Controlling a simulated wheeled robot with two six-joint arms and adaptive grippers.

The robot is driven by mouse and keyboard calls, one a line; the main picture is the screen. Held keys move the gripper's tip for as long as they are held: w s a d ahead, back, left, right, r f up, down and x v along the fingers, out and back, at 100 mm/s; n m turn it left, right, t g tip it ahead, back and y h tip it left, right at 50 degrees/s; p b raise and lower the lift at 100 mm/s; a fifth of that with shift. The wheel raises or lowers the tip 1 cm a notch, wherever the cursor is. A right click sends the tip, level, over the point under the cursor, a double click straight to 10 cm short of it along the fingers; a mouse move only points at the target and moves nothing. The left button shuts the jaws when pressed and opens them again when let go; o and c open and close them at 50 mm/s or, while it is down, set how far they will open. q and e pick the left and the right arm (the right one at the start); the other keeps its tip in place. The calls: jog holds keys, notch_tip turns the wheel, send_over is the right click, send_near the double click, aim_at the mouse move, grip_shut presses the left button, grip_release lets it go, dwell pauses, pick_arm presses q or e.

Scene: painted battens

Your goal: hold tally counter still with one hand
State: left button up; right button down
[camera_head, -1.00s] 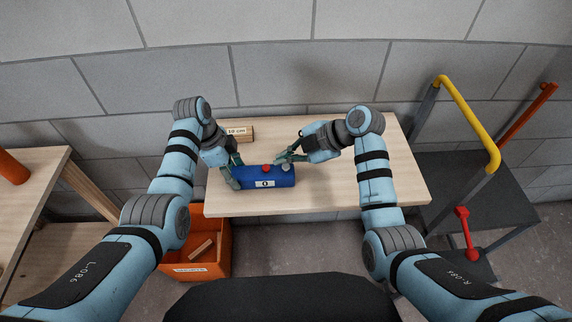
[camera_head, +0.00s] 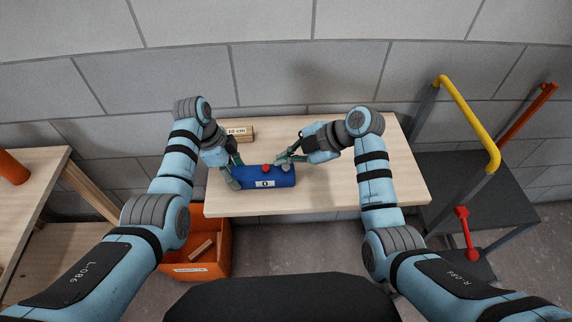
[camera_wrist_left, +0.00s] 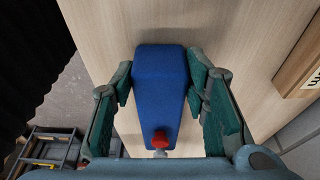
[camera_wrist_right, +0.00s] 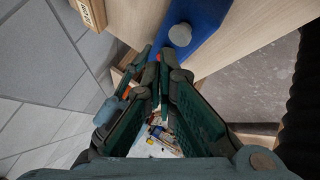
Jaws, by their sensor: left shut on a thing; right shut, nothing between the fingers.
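The blue tally counter (camera_head: 283,177) lies on the table with a red button (camera_head: 266,168) and a grey knob (camera_head: 285,167) on top. A white label reading 0 (camera_head: 265,184) is on its front. My left gripper (camera_head: 236,176) is shut on the counter's left end; in the left wrist view its fingers stand on both sides of the blue body (camera_wrist_left: 160,85). My right gripper (camera_head: 279,160) is shut and empty, just behind the grey knob. In the right wrist view the knob (camera_wrist_right: 180,34) shows just beyond the fingertips (camera_wrist_right: 155,55); I cannot tell whether they touch.
A wooden block marked 10 cm (camera_head: 240,133) lies behind the counter on the pale table (camera_head: 340,195). An orange bin (camera_head: 205,268) with wood pieces stands below at the left. A dark cart with a yellow rail (camera_head: 470,120) is at the right. The table's right part is clear.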

aim_at(286, 168)
jog(key=shift+f, duration=0.2)
dwell(0.3)
jog(key=shift+f, duration=0.25)
jog(key=shift+f, duration=0.5)
dwell(0.8)
jog(key=shift+r, duration=0.95)
jog(key=shift+r, duration=2.5)
